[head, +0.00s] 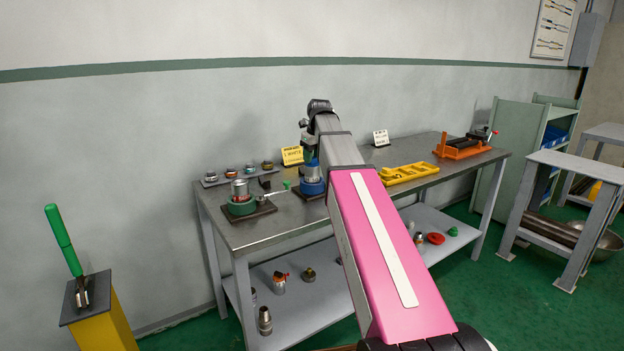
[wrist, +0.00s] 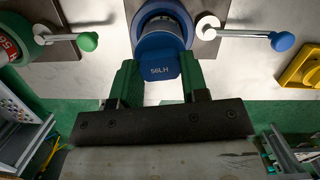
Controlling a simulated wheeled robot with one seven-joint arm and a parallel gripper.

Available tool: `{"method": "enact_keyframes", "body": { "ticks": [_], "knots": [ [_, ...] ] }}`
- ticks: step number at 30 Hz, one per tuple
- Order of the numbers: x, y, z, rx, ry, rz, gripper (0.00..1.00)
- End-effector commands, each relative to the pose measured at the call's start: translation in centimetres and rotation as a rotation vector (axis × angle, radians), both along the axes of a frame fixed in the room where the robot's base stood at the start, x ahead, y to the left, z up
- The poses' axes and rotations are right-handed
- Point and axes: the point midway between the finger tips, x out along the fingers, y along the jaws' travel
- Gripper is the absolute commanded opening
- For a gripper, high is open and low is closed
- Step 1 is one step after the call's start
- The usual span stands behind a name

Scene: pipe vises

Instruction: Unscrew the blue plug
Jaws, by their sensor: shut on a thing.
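In the head view the blue vise (head: 312,188) stands on the workbench, below the end of my arm. There the plug and fingertips are hidden or too small to make out.
The green vise (head: 241,207) holds a metal fitting left of the blue one. The blue-knobbed handle (wrist: 283,41) reaches right in the wrist view. A yellow tray (head: 408,174) and an orange vise (head: 462,148) stand farther right on the workbench (head: 290,218).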

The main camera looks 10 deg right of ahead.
Motion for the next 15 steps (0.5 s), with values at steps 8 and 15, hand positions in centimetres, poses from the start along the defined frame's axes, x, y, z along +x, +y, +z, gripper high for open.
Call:
{"method": "enact_keyframes", "body": {
  "ticks": [8, 15],
  "knots": [
    [-0.07, 0.12, 0.01, 0.0, 0.0, -0.256, 0.16],
    [-0.04, 0.1, 0.02, 0.001, 0.0, -0.279, 0.16]
  ]
}}
